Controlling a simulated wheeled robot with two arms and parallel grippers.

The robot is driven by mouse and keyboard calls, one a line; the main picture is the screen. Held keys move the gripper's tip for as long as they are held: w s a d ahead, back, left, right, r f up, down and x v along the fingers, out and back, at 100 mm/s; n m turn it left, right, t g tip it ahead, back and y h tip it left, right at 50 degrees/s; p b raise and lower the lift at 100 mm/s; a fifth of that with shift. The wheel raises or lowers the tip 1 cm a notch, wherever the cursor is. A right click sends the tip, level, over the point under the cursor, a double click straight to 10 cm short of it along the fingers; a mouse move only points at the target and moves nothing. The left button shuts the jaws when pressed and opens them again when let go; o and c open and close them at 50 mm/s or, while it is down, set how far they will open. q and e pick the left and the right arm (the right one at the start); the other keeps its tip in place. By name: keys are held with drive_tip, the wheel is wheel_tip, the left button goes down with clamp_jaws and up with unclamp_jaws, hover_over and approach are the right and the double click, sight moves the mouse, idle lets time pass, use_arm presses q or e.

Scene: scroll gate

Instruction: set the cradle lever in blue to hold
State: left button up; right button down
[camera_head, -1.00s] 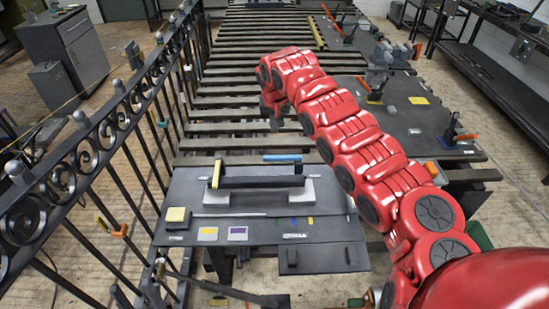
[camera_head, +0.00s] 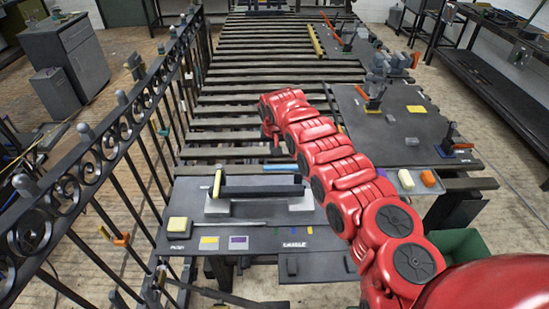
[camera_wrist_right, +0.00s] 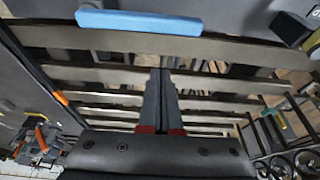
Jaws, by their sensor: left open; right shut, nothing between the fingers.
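A blue bar (camera_head: 282,168) lies at the far edge of the dark panel (camera_head: 180,205), behind a black bar with a yellow end piece (camera_head: 217,184). A blue bar also shows at the top of the right wrist view (camera_wrist_right: 138,22). I cannot tell its lever setting. A yellow plate (camera_head: 208,243) and a purple plate (camera_head: 238,242) sit at the panel's front, near small unreadable lettering. My right gripper (camera_wrist_right: 165,95) is shut and empty, pointing over the slats, apart from the blue bar. My left gripper is out of view.
A black scroll gate (camera_head: 90,160) runs along the left. A slatted bed (camera_head: 255,90) stretches away behind the panel. A second dark panel (camera_head: 395,130) with orange-handled levers stands at the right. A tray (camera_head: 410,182) with orange and yellow pieces lies beside my red arm.

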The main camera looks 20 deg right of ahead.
sight(282, 168)
drive_tip(key=s+p, duration=0.1)
drive_tip(key=s+f+p, duration=0.1)
drive_tip(key=p, duration=0.1)
drive_tip(key=shift+a+f, duration=0.3)
drive_tip(key=shift+a, duration=0.05)
drive_tip(key=shift+s+a+p, duration=0.1)
drive_tip(key=shift+s+p, duration=0.3)
drive_tip(key=shift+s, duration=0.3)
